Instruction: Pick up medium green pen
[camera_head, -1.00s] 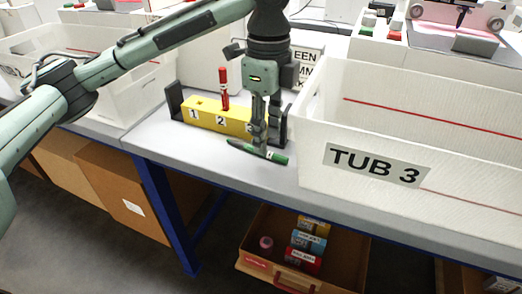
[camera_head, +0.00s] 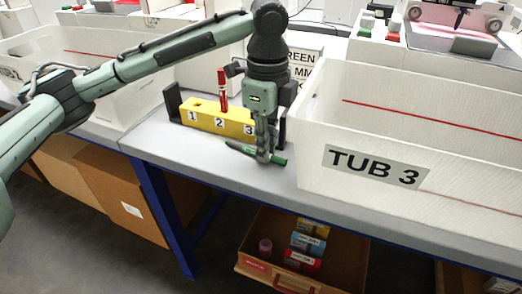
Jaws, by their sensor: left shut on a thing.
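A green pen (camera_head: 280,160) with a dark end lies at the front of the table, just in front of the yellow block. My left gripper (camera_head: 264,155) points down over it and is shut on its middle. The fingers hide part of the pen, and I cannot tell whether it is lifted off the table. My right gripper does not show.
The yellow block (camera_head: 205,117), numbered 1, 2 and 3, holds an upright red pen (camera_head: 222,90) close behind my gripper. The white TUB 3 (camera_head: 460,170) stands just to the right. An open box (camera_head: 250,262) with several small packs is below the table.

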